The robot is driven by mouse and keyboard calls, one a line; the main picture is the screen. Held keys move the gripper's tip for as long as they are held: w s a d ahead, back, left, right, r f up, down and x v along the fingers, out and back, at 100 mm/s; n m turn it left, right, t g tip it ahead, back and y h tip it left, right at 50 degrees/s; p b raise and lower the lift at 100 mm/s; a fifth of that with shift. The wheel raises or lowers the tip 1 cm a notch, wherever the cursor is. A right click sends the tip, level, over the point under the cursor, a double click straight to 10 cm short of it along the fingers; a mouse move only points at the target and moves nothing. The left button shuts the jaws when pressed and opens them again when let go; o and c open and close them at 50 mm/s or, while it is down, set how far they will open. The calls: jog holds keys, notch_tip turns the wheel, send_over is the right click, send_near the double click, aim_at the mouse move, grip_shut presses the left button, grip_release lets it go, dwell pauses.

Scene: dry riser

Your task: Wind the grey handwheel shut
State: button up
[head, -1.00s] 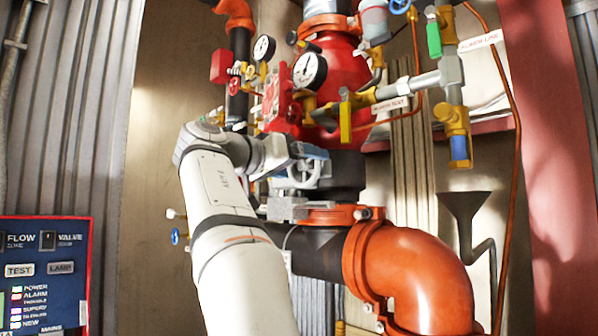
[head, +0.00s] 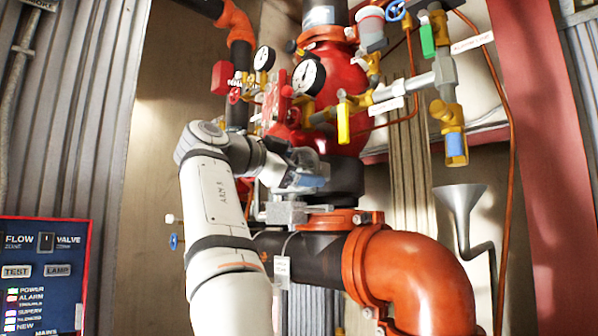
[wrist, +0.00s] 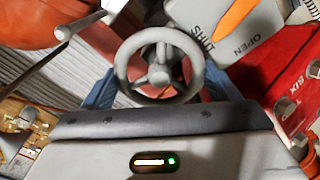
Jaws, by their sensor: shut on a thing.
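The grey handwheel (wrist: 122,65), a spoked ring with a round hub, faces me in the middle of the wrist view. My gripper (wrist: 158,82) has its blue fingers on either side of the wheel's rim and is shut on it. In the head view my gripper (head: 306,180) is in front of the dark pipe below the red valve, and it hides the wheel there. A grey plate (wrist: 208,14) marked OPEN and SHUT, with an orange pointer (wrist: 236,18), is behind the wheel at the upper right of the wrist view.
A grey valve body (head: 286,212) is just below my gripper. Pressure gauges (head: 308,77) and yellow-handled fittings (head: 344,120) crowd above it. A large orange elbow (head: 415,278) is at lower right, a grey funnel (head: 460,200) beyond it. An alarm panel (head: 40,275) is at lower left.

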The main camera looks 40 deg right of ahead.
jog(key=m, duration=0.5)
jog(key=shift+f+m+b, duration=0.2)
jog(key=shift+m+b, duration=0.1)
jog(key=shift+b, duration=0.1)
jog(key=m, duration=0.5)
jog(key=shift+m, duration=0.3)
jog(key=shift+w+m, duration=0.1)
jog(key=shift+m, duration=0.2)
jog(key=m, duration=0.8)
jog(key=shift+w+f+m, duration=0.1)
jog(key=shift+m, duration=0.2)
